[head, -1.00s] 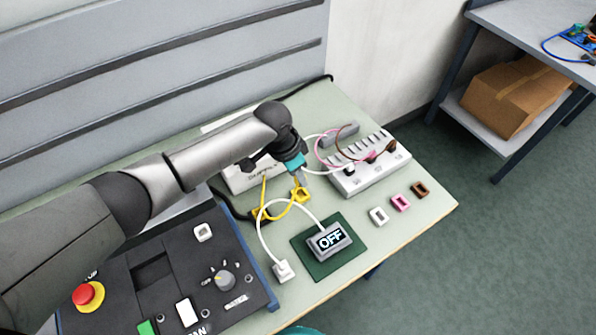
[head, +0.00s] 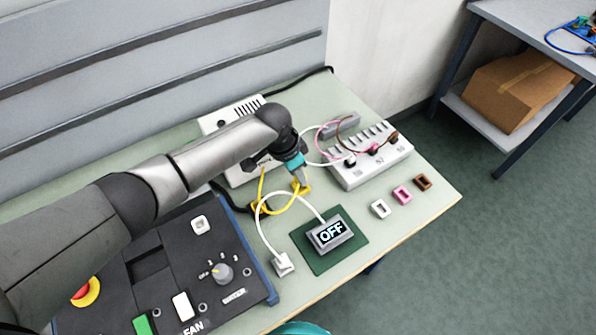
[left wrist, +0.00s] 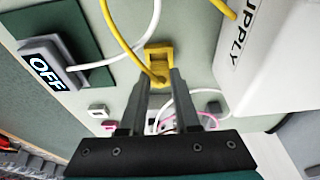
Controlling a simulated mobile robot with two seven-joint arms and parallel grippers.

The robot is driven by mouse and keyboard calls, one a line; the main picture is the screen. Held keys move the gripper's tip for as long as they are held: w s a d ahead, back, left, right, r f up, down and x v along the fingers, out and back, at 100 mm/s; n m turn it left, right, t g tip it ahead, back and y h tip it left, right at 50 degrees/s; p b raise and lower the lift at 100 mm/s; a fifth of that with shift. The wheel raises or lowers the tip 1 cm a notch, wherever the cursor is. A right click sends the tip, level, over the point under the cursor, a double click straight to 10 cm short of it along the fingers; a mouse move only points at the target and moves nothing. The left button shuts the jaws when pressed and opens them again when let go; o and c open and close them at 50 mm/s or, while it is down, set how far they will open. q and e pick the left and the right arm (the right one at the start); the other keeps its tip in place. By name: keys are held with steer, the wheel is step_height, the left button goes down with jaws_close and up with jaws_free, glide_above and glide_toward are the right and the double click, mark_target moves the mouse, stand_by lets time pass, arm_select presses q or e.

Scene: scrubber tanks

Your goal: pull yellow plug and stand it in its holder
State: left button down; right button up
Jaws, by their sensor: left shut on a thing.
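My left gripper (head: 300,183) points down at the yellow holder (head: 306,188), behind the green mat. In the left wrist view its fingertips (left wrist: 158,80) are shut on the yellow plug (left wrist: 158,79), mostly hidden between the fingers. A yellow cable (left wrist: 119,42) runs from the plug. The yellow holder (left wrist: 158,52) is right at the fingertips. The plug overlaps its near part; I cannot tell whether it is seated inside. My right gripper is not in view.
A grey box reading OFF (head: 331,233) sits on the green mat (head: 322,264), with a white cable to a white plug (head: 283,263). White (head: 380,209), pink (head: 402,195) and brown (head: 423,182) holders line the right. A socket block (head: 370,164) stands behind them. A control panel (head: 225,295) lies left.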

arm_select(q)
steer(key=shift+f, duration=0.15)
stand_by(0.3)
steer(key=shift+f+b, duration=0.75)
steer(key=shift+f, duration=0.15)
steer(key=c, duration=0.6)
jaws_free()
steer(key=shift+o, duration=0.5)
steer(key=o, duration=0.4)
